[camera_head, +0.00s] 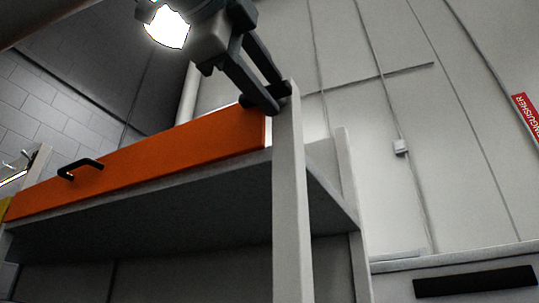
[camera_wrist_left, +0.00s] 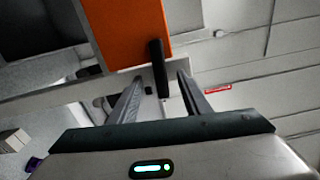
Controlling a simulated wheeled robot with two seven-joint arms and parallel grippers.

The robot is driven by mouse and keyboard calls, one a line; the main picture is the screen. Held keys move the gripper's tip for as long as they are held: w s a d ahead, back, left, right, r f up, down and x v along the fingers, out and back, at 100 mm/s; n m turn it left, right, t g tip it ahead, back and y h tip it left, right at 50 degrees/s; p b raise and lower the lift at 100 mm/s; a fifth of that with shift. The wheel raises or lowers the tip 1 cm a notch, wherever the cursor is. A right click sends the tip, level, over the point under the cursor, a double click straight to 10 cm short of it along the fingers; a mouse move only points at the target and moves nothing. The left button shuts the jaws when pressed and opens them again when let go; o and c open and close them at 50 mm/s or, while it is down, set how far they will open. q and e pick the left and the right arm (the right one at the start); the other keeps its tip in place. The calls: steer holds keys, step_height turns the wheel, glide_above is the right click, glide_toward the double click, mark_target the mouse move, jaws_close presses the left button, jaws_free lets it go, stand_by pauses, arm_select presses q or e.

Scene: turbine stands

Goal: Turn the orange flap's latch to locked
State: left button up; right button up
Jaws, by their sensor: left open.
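The orange flap (camera_head: 150,165) closes the front of a grey raised box, with a black handle (camera_head: 80,169) on its left part. The flap also shows in the left wrist view (camera_wrist_left: 125,30). Its latch, a short black bar (camera_wrist_left: 157,62), sits at the flap's edge by the grey post. My left gripper (camera_head: 278,98) is at the flap's upper right corner, by the top of the post. Its fingers are open, one on either side of the latch in the wrist view; I cannot tell whether they touch it. In the head view the fingers mostly hide the latch.
The grey upright post (camera_head: 291,200) stands right beside the flap's right end. A panelled wall (camera_head: 450,130) with a red sign (camera_head: 526,116) is behind at the right. The space right of the post looks free.

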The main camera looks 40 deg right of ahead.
arm_select(q)
steer(key=shift+a, duration=0.1)
steer(key=b+v, duration=0.2)
steer(key=v, duration=0.3)
stand_by(0.5)
stand_by(0.6)
